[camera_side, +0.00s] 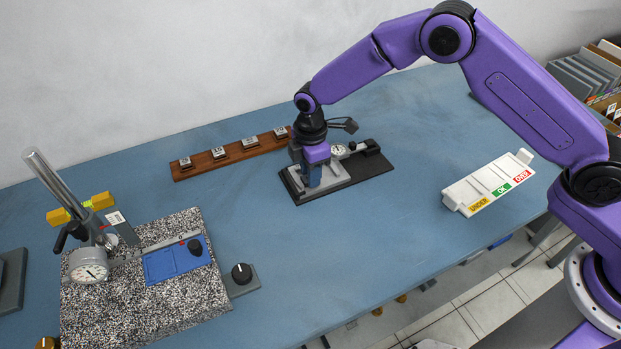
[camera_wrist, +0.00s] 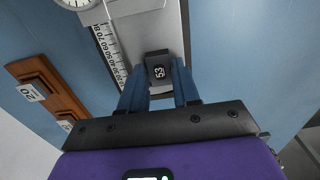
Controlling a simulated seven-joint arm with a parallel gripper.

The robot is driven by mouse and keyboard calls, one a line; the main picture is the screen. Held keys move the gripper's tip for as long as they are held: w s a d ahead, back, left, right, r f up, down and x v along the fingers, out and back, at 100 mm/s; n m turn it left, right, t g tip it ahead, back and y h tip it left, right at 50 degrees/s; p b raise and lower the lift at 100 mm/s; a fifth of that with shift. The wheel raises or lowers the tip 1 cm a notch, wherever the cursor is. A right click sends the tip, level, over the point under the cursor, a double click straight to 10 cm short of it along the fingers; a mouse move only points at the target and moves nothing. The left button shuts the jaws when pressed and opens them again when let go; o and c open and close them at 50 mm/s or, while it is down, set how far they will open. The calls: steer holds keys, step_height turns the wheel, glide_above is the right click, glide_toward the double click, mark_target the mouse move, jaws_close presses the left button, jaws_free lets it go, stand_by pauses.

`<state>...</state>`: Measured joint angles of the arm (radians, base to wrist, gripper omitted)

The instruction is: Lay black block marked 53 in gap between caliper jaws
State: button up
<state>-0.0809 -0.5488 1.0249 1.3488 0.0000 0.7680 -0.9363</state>
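The black block marked 53 (camera_wrist: 157,67) shows between my fingertips in the wrist view, number face toward the camera. My gripper (camera_wrist: 158,76) has its two blue fingers flush against the block's sides. In the side view my gripper (camera_side: 313,182) points down over the caliper (camera_side: 330,172), a grey metal device with a dial on a dark base. The caliper's scale and dial edge (camera_wrist: 76,3) also show in the wrist view, left of the block. In the side view the fingers hide the block and most of the jaw gap, so I cannot tell how deep the block sits.
A wooden rack (camera_side: 235,153) with several numbered blocks lies behind the caliper. A speckled plate (camera_side: 95,310) with a dial gauge on a stand (camera_side: 88,265) is at left. A white tray labelled UNDER, OK, OVER (camera_side: 488,183) is at right. The blue table between is clear.

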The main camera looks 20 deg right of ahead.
jaws_close()
steer(key=shift+r, duration=2.5)
steer(key=m, duration=0.4)
steer(key=shift+d+r, duration=0.15)
steer(key=shift+d, duration=0.1)
steer(key=m, duration=0.5)
steer(key=shift+d+r, duration=0.1)
steer(key=shift+d, duration=0.15)
steer(key=m, duration=0.4)
steer(key=shift+d+r+m, duration=0.15)
steer(key=shift+d+m, duration=0.1)
steer(key=shift+m, duration=0.15)
steer(key=m, duration=0.4)
steer(key=shift+d+r, duration=0.1)
steer(key=shift+d, duration=0.1)
